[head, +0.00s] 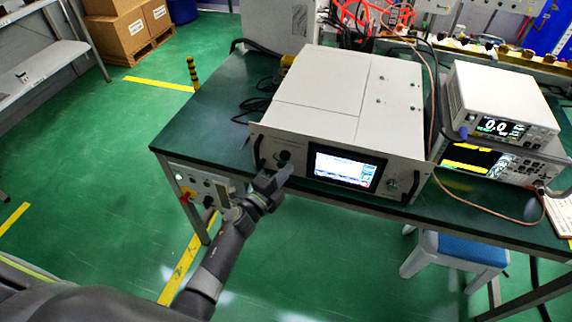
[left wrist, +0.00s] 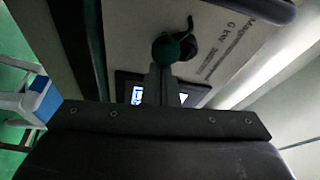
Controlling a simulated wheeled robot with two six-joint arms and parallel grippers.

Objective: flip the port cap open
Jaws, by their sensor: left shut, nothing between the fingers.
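The microwave generator (head: 345,110) stands on the green table, its front panel facing me. The dark port cap (head: 284,155) sits at the left part of that panel, left of the lit screen. In the left wrist view the round dark-green cap (left wrist: 166,50) shows with a thin tab rising from it, beside a black round part of the port. My left gripper (head: 283,175) is shut and empty, just in front of and below the cap. In the left wrist view its fingertips (left wrist: 157,75) point at the cap's lower edge; I cannot tell if they touch. My right gripper is out of view.
A black panel handle (head: 257,151) stands close left of the port. The lit screen (head: 345,167) is to the right. Stacked instruments (head: 500,115) and cables occupy the table's right side. A blue-topped stool (head: 460,250) is below the table. Floor at left is open.

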